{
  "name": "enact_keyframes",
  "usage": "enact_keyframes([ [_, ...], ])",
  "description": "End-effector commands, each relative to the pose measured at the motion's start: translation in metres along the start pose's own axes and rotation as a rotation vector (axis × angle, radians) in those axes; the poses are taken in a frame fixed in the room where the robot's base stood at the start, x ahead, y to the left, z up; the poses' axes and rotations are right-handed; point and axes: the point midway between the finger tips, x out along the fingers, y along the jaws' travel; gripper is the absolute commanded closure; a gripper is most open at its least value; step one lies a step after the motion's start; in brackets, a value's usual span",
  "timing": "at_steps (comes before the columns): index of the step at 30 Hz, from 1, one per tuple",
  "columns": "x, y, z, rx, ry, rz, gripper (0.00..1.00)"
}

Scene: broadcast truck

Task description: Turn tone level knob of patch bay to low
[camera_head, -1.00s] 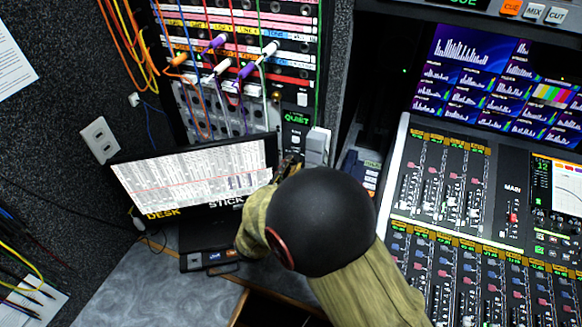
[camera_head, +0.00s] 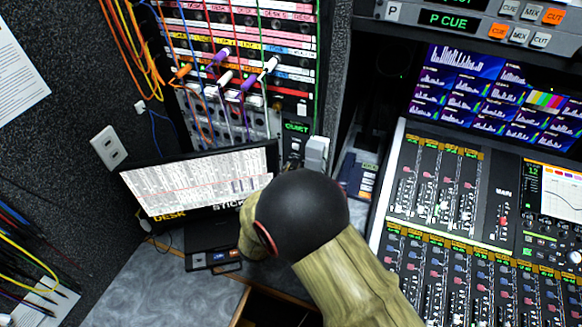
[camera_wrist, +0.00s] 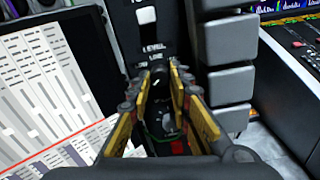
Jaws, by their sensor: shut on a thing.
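The patch bay rack (camera_head: 285,88) stands at the upper middle of the head view, with coloured cables plugged in. Its lower panel carries a lit QUIET sign (camera_head: 297,128). In the wrist view, a small dark knob (camera_wrist: 158,77) sits under the LEVEL label (camera_wrist: 152,49). A white switch (camera_wrist: 147,16) is above the label. My gripper (camera_wrist: 161,72) is at the panel with its yellow-sided fingers on both sides of the knob, shut on it. The fingers hide part of the knob, and its exact pointer angle is hard to read. In the head view my arm hides most of the gripper.
A monitor (camera_head: 200,183) stands close left of my gripper. A stack of grey blocks (camera_wrist: 228,60) is close on the right. A mixing console (camera_head: 440,190) fills the right side. The grey desk (camera_head: 130,285) has clear room at the lower left.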

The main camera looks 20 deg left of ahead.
Motion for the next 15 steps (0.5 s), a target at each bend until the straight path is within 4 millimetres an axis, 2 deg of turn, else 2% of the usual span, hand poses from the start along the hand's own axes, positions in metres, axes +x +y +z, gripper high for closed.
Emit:
enact_keyframes([
  [15,-0.0002,0.0009,0.0026,-0.493,0.001,0.000,1.00],
])
